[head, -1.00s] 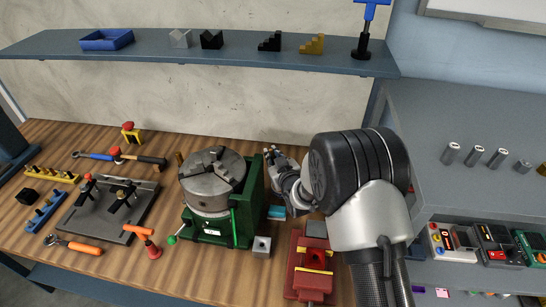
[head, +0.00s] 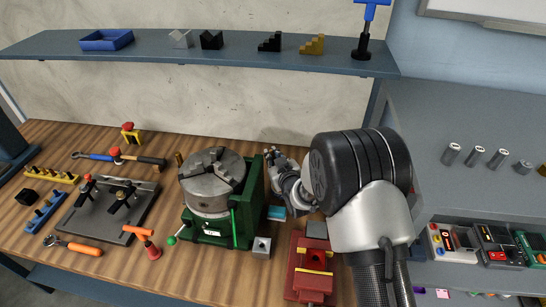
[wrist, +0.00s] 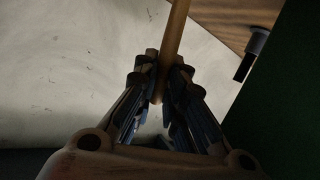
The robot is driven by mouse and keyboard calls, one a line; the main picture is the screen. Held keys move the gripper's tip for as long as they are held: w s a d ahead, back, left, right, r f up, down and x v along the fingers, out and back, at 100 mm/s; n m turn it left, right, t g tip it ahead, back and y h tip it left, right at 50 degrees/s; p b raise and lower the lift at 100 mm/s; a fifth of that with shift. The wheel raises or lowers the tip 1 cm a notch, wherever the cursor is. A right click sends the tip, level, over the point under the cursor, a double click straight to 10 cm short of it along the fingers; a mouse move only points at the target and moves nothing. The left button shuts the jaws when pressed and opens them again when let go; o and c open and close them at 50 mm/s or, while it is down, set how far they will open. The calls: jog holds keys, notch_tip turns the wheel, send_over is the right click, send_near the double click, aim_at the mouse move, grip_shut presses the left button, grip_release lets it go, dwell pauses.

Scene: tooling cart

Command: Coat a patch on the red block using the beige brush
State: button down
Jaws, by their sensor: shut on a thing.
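My gripper (wrist: 160,72) is shut on a thin tan stick (wrist: 178,22), which looks like the handle of the beige brush. The stick runs up out of the top of the wrist view, so its bristle end does not show. A red vise-like body (head: 298,281) with yellow strips stands at the front of the bench, below my gripper in the picture. I cannot make out a separate red block.
The grey chuck (head: 211,174) on its green base stands close left of my gripper. A grey block (head: 261,247) and a small blue block (head: 276,213) lie beside it. A shelf (head: 230,56) hangs above. A fixture plate (head: 92,222) and tools lie at left.

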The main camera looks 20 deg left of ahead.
jog(key=shift+r+p, duration=1.1)
jog(key=shift+r, duration=2.35)
